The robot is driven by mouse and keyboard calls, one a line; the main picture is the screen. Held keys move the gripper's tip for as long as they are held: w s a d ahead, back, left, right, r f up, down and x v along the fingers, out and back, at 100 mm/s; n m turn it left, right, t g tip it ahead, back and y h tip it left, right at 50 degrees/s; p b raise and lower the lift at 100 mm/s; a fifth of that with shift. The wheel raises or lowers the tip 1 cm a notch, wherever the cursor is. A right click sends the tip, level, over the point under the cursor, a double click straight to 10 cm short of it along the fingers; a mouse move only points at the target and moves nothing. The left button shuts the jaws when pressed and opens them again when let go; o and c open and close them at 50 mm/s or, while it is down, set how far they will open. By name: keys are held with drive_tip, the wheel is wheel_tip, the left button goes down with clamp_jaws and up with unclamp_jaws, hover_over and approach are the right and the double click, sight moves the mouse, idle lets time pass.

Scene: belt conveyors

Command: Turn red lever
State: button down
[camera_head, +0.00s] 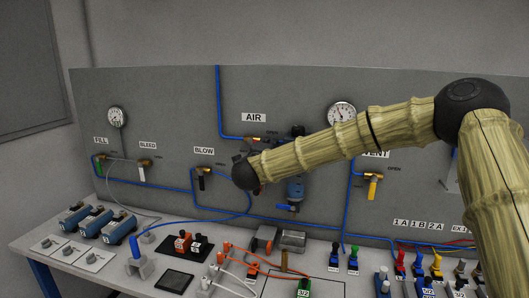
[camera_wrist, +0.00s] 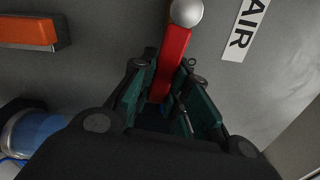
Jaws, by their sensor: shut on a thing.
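The red lever (camera_wrist: 174,52) shows in the wrist view as a flat red bar with a silver ball (camera_wrist: 187,12) at its upper end. My gripper (camera_wrist: 168,70) is shut on it, with a teal-padded finger on each side of the bar. The lower end of the bar runs down between the fingers, where the dark gripper body partly hides it. In the head view my arm crosses in front of the panel below the AIR label (camera_head: 254,118). It hides the lever there, and the gripper cannot be made out clearly.
The AIR label (camera_wrist: 245,30) is right of the lever in the wrist view. An orange block (camera_wrist: 28,33) and a blue cylinder (camera_wrist: 32,136) are at left. Blue tubes, a black-handled BLOW valve (camera_head: 202,180) and a yellow-handled valve (camera_head: 372,188) flank my arm. The bench below holds switches and cables.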

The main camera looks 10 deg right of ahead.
drive_tip(key=shift+r+n, duration=0.55)
drive_tip(key=shift+n, duration=0.45)
drive_tip(key=c, duration=1.4)
unclamp_jaws()
drive_tip(key=shift+a, duration=0.1)
drive_tip(key=shift+o, duration=0.2)
drive_tip(key=shift+s, duration=0.1)
drive_tip(key=v, duration=1.1)
drive_tip(key=shift+s, duration=0.4)
drive_tip(key=shift+a, duration=0.1)
